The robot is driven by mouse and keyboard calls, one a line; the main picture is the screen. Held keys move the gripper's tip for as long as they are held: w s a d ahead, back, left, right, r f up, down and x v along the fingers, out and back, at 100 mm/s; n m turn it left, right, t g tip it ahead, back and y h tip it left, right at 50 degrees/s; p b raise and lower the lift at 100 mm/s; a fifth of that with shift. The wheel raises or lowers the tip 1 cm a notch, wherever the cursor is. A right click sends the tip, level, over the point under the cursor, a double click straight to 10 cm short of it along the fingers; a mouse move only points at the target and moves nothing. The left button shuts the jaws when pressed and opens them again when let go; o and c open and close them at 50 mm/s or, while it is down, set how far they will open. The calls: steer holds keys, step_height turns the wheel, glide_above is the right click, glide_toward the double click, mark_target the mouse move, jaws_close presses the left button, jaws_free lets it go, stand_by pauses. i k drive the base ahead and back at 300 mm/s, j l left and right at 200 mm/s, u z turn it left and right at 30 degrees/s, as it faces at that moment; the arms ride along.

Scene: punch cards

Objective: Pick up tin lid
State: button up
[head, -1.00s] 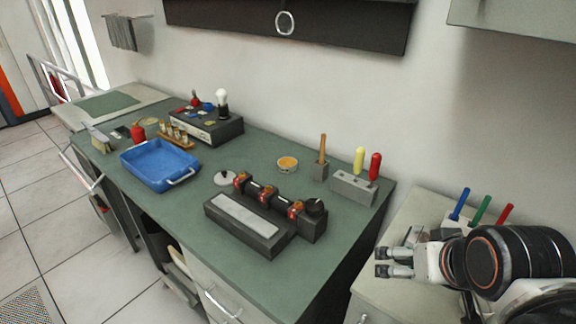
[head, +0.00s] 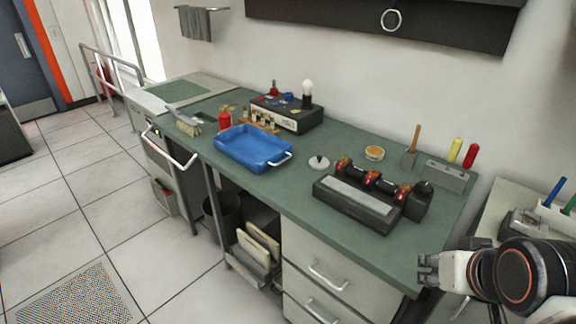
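A small round pale-grey lid with a dark knob (head: 319,162) lies on the green bench top, between the blue tray and the dark block; it looks like the tin lid. A round amber-topped tin (head: 374,152) sits farther back to its right. My gripper (head: 425,271) is at the lower right, near the bench's front right corner, well apart from the lid. Its two fingers point left with a gap between them, and nothing shows between them.
The blue tray (head: 253,150) stands left of the lid. The dark block with red-capped parts (head: 355,205) stands right and nearer. A tool holder (head: 445,174) is at the back right. A brush (head: 184,124) lies at the left. Bare bench surrounds the lid.

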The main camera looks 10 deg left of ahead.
mark_target(319, 163)
steer(key=i+j, duration=0.1)
steer(key=j, duration=0.7)
steer(key=i+j+z, duration=0.1)
steer(key=j, duration=0.65)
steer(key=i+j, duration=0.1)
steer(key=j, duration=0.7)
steer(key=i+j+z, duration=0.1)
steer(key=i+j, duration=0.65)
steer(key=i+l, duration=0.25)
steer(key=i, duration=0.15)
